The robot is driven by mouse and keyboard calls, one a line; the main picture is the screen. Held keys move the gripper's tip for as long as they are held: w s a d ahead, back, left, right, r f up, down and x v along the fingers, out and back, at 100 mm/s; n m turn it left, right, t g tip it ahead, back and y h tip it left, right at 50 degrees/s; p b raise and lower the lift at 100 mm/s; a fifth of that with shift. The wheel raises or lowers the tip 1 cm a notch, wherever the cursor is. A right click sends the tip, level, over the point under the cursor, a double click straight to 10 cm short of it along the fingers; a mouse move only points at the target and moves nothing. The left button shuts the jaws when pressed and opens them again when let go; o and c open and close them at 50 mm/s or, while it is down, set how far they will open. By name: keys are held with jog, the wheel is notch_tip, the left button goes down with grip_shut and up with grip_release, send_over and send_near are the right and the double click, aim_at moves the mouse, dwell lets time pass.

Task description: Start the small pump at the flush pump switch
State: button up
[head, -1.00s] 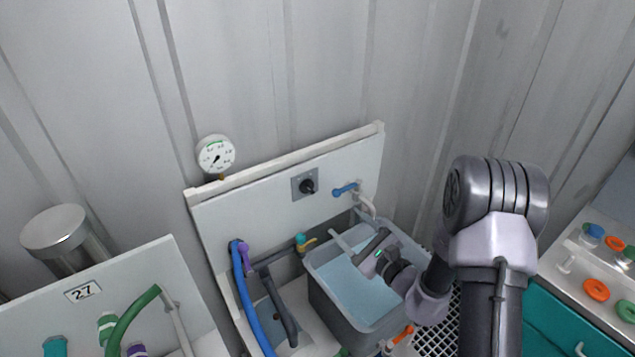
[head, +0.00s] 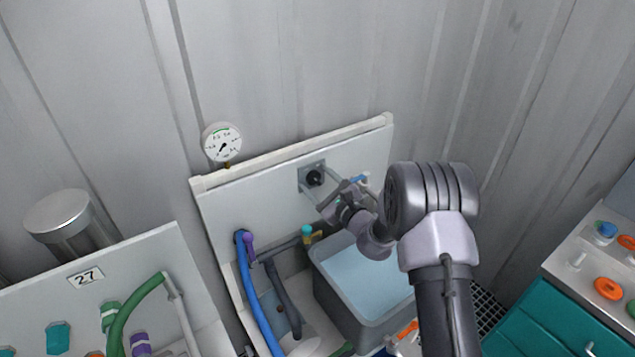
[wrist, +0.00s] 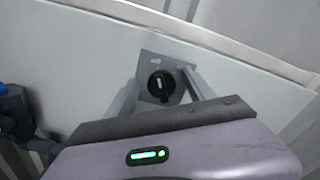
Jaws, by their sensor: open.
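The flush pump switch is a black rotary knob (head: 314,178) on a grey square plate, fixed to the upright white panel (head: 250,217). In the wrist view the knob (wrist: 161,86) has a pale mark pointing up, with small lettering, perhaps "off", above it on the plate. My gripper (head: 318,180) is at the switch. In the wrist view its open fingers (wrist: 160,88) stand on either side of the knob. I cannot tell whether they touch it. The small pump is not clearly identifiable.
A grey tub (head: 340,312) of pale blue liquid stands below the panel. A round gauge (head: 222,145) sits above the panel's top edge. A teal cabinet (head: 550,325) stands at right.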

jog(key=c, duration=1.3)
jog(key=shift+c, duration=0.2)
jog(key=m+p, duration=0.1)
jog(key=m, duration=0.1)
jog(key=m+p, duration=0.1)
jog(key=shift+d+r+m, duration=0.15)
jog(key=shift+m, duration=0.25)
jog(key=m, duration=0.1)
jog(key=m+p, duration=0.1)
jog(key=shift+w+d+m, duration=0.15)
jog(key=shift+m, duration=0.15)
jog(key=m, duration=0.1)
jog(key=m+p, duration=0.1)
jog(key=m, duration=0.1)
jog(key=m+p, duration=0.1)
jog(key=m, duration=0.1)
jog(key=shift+w+d, duration=0.15)
jog(key=shift+d, duration=0.1)
jog(key=shift+f+m, duration=0.25)
jog(key=shift+m, duration=0.15)
